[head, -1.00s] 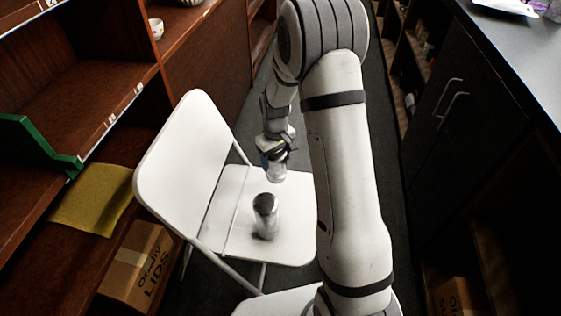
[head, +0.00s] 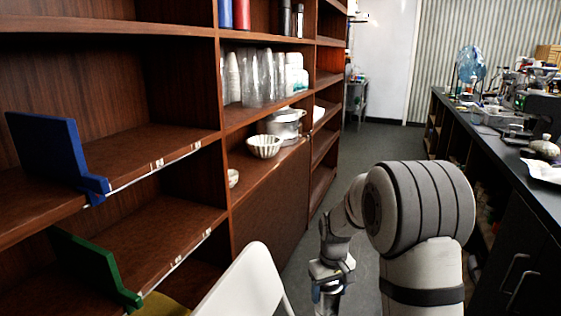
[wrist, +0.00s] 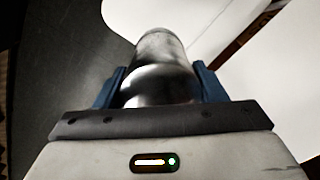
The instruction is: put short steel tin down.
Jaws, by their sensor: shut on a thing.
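In the wrist view, the blue fingers of my gripper (wrist: 158,88) are shut on a shiny steel tin (wrist: 160,72), one finger on each side of it. Beyond the tin lie a white surface at the upper right and dark floor at the left. In the head view, my gripper (head: 328,291) is at the bottom edge, right of the white folding chair's back (head: 245,285). The chair's seat and the tin's lower end are out of that view.
Wooden shelves on the left hold a blue bookend (head: 52,152), a green bookend (head: 88,265), clear cups (head: 252,78), a white bowl (head: 263,146) and a pot (head: 287,122). A cluttered dark counter (head: 508,143) runs along the right. The aisle floor (head: 385,145) between looks clear.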

